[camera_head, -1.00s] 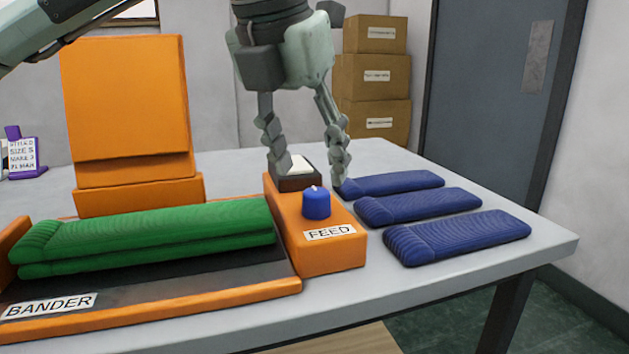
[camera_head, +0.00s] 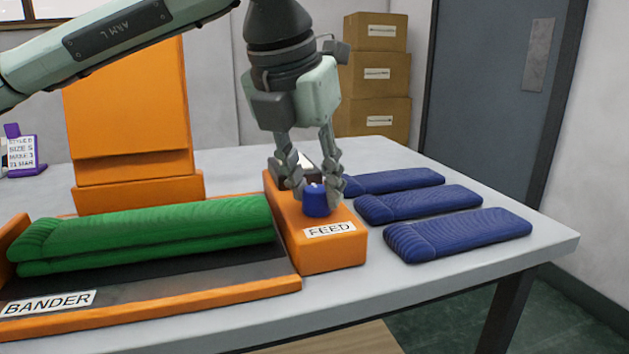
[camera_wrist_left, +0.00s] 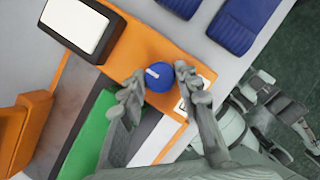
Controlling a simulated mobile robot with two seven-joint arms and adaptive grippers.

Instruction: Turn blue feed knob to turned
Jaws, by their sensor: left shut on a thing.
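The blue feed knob (camera_head: 317,202) sits on top of the orange box with the FEED label (camera_head: 330,230). In the left wrist view the knob (camera_wrist_left: 160,76) shows from above with a pale pointer line on its top. My left gripper (camera_head: 312,190) is at the knob from above, with one finger on each side, shut on it. In the left wrist view the fingertips (camera_wrist_left: 160,80) flank the knob. The exact contact of the far sides is partly hidden.
Green folded knits (camera_head: 150,235) lie on the orange BANDER tray (camera_head: 200,298) at left. Several blue knit pieces (camera_head: 460,236) lie right of the box. A small dark-framed white panel (camera_wrist_left: 75,24) is behind the knob. The table's right front corner is clear.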

